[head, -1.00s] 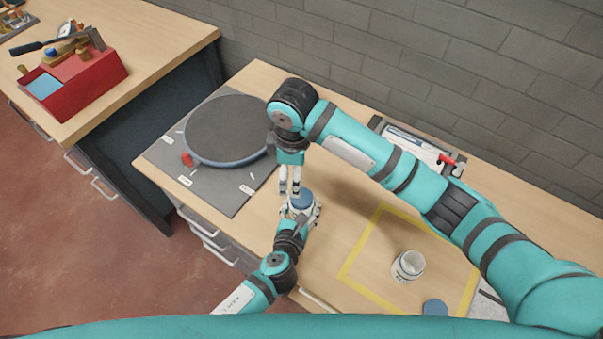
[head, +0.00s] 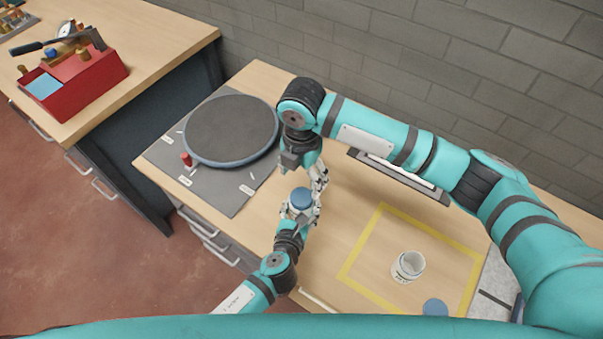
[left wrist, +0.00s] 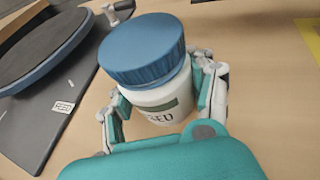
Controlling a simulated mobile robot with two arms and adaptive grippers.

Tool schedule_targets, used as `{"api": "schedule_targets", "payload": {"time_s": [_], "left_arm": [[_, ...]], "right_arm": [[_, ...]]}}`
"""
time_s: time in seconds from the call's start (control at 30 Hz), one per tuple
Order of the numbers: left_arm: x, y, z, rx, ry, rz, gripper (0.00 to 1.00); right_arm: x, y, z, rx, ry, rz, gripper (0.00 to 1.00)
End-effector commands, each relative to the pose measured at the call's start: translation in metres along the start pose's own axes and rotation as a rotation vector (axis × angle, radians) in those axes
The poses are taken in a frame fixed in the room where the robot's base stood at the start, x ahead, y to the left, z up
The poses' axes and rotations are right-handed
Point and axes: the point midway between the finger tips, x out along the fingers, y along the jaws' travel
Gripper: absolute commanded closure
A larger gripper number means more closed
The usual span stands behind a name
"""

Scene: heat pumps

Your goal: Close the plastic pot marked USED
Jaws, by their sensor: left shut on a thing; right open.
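The white plastic pot (left wrist: 160,105) stands in the left wrist view with a green label, of which the letters "SED" show. A blue lid (left wrist: 142,48) sits on its mouth; I cannot tell how tightly it is fastened. In the head view the lid (head: 301,198) shows as a blue disc, with the pot mostly hidden below it. My left gripper (head: 301,214) is shut around the pot's sides, with a finger on each side in the left wrist view. My right gripper (head: 319,179) is open and empty, just behind and right of the lid.
An open white pot (head: 408,266) stands inside a yellow taped square (head: 382,208), with a loose blue lid (head: 435,307) near it. A dark round plate (head: 232,128) lies on a grey mat (head: 225,200) to the left. A tray (head: 398,176) lies partly behind my right arm.

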Motion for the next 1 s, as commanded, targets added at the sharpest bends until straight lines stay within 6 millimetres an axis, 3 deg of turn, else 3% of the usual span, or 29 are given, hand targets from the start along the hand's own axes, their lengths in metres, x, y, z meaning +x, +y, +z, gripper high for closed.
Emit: {"api": "schedule_targets", "payload": {"time_s": [0.53,0.97,1.0], "left_arm": [[0.0,0.0,0.0,0.0,0.0,0.0,1.0],[0.0,0.0,0.0,0.0,0.0,0.0,1.0],[0.0,0.0,0.0,0.0,0.0,0.0,1.0]], "right_arm": [[0.071,0.0,0.0,0.002,0.001,-0.002,0.28],[0.079,0.0,0.0,0.001,0.0,-0.001,0.28],[0.079,0.0,0.0,0.001,0.0,-0.001,0.33]]}}
